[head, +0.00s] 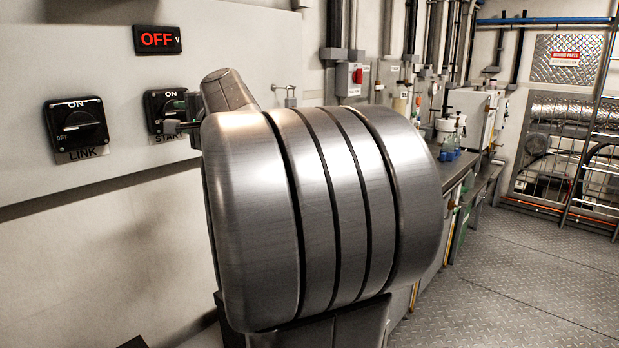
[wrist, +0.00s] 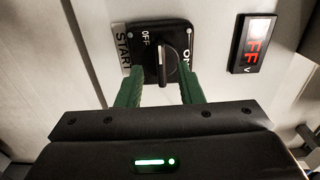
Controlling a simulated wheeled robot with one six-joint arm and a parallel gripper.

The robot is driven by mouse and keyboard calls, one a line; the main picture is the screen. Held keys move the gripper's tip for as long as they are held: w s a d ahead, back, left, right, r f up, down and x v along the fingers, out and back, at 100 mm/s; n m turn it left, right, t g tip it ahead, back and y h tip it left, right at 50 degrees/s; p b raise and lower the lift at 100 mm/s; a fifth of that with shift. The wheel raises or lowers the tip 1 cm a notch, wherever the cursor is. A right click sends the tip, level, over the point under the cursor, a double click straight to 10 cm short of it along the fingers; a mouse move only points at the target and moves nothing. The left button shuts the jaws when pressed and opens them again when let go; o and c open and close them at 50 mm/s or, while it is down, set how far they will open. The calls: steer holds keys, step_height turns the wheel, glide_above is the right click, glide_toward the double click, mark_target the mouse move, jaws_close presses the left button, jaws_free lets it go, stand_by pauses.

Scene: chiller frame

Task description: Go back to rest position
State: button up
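My gripper (wrist: 162,72) is in front of the START switch (wrist: 165,50) on the wall panel. Its two green fingers are apart, one on each side of the switch's dark knob (wrist: 168,68), with a visible gap on the left. I cannot tell whether the right finger touches the knob. In the head view, the START switch (head: 156,100) is partly hidden behind my gripper and my large grey arm link. The knob's exact setting is unclear.
A LINK switch (head: 78,125) is to the left. A display (head: 157,39) above glows red with "OFF". A bench with bottles (head: 447,140) runs along the wall; the floor (head: 520,270) at right is clear.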

mark_target(172, 111)
steer(key=x, duration=0.2)
steer(key=p+x, duration=0.1)
steer(key=x, duration=0.2)
steer(key=shift+w+a+r, duration=0.25)
steer(key=shift+w+a, duration=0.05)
steer(key=shift+d+r+m+p, duration=0.1)
steer(key=shift+r+m+p, duration=0.1)
steer(key=shift+m+p, duration=2.2)
steer(key=shift+m, duration=0.2)
steer(key=shift+f, duration=0.1)
